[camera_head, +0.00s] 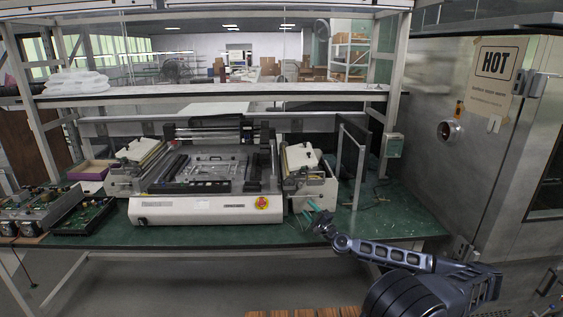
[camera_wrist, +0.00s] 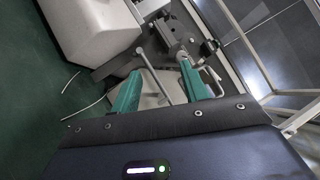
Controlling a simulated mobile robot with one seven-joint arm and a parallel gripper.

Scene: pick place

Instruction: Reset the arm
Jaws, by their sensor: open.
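My gripper (camera_head: 309,210) is at the end of my arm, which reaches in from the lower right of the head view. It is over the front edge of the green bench (camera_head: 405,222), near the right end of the white machine (camera_head: 205,208). In the wrist view, the two green fingers of my gripper (camera_wrist: 158,90) stand apart with nothing held between them. A metal lever and a bracket of the machine (camera_wrist: 95,30) show beyond the fingers. I cannot tell the exact distance between the fingers and the lever.
Circuit boards (camera_head: 85,215) lie at the bench's left end. A metal frame (camera_head: 352,165) stands right of the machine. A shelf (camera_head: 250,96) spans above. Bench space right of the frame is mostly clear.

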